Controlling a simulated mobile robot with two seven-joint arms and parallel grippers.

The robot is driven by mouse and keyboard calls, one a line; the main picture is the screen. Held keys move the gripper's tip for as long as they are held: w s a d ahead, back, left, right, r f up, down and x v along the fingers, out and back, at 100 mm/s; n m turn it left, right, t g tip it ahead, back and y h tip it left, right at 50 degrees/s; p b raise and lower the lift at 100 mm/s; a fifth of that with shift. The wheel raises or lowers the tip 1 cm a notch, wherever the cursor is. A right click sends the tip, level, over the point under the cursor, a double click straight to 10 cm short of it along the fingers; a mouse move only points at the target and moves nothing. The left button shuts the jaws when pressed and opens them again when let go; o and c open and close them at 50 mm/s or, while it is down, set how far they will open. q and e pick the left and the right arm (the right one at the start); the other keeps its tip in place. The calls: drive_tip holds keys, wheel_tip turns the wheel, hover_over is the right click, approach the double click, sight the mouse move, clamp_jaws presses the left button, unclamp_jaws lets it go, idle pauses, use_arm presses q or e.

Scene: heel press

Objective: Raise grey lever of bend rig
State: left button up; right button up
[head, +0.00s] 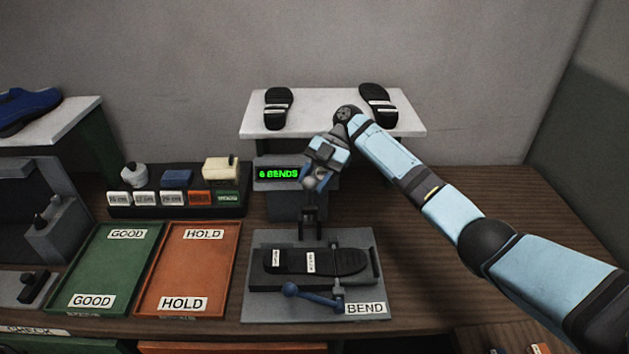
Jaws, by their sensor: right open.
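The bend rig (262,303) stands on the bench, with a grey base plate labelled BEND. A black sole (345,261) with two white labels lies flat across it. A lever with a blue ball-ended handle (318,298) lies low at the front of the rig. My left gripper is out of view.
A display (278,174) reads 6 BENDS. A white shelf (405,124) behind holds two black soles. Green GOOD (76,276) and orange HOLD (212,262) trays lie left, below a dark rack (120,211) of labelled blocks. Bench right of the rig is bare under my arm.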

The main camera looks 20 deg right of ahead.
wheel_tip(320, 180, up, 20)
drive_tip(key=b, duration=0.2)
drive_tip(key=shift+b, duration=0.4)
